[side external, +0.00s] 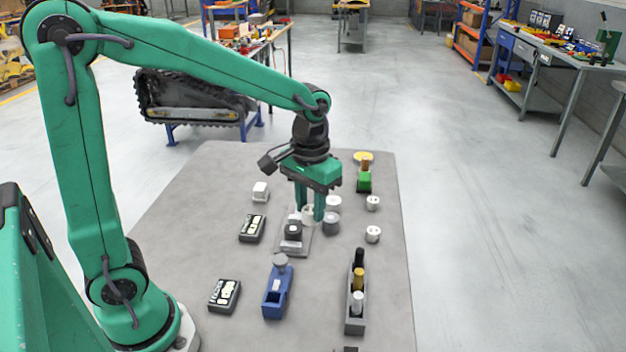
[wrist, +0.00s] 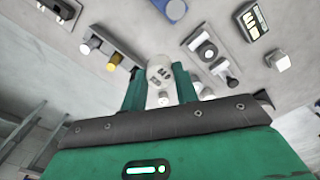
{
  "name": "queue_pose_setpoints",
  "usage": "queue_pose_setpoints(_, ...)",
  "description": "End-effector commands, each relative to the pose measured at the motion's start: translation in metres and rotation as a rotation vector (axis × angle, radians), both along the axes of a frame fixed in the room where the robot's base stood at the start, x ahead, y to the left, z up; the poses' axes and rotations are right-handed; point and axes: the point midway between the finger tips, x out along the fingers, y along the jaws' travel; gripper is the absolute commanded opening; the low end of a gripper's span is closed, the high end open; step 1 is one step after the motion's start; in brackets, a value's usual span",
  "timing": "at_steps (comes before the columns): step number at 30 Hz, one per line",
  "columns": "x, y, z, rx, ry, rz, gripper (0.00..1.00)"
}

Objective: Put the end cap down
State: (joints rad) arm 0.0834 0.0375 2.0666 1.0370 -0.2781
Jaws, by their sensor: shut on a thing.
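My gripper (side external: 310,212) points down over the grey table, with its two green fingers shut on a white round end cap (side external: 309,214). In the wrist view my gripper (wrist: 160,88) has the end cap (wrist: 160,76) between its fingers, its face with dark slots showing. In the side view the fingers partly hide the cap. I cannot tell whether it touches the table. A grey plate with a dark block (side external: 293,232) stands just left of and nearer than the fingers.
White and grey round parts (side external: 331,223) stand close right of the fingers; two more white ones (side external: 373,234) lie farther right. A grey rack (side external: 355,312) with several upright pieces, a blue fixture (side external: 277,292), two dark boxes (side external: 252,228) and a green block (side external: 364,182) are around.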

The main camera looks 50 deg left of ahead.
Motion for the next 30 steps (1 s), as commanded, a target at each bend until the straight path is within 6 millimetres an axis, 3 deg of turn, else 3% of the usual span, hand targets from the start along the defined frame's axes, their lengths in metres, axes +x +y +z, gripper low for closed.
queue_pose_setpoints(14, -0.003, 0.010, -0.006, 0.001, 0.002, 0.003, 0.07)
queue_pose_setpoints(30, 0.022, 0.087, -0.054, -0.001, 0.004, 0.005, 0.07)
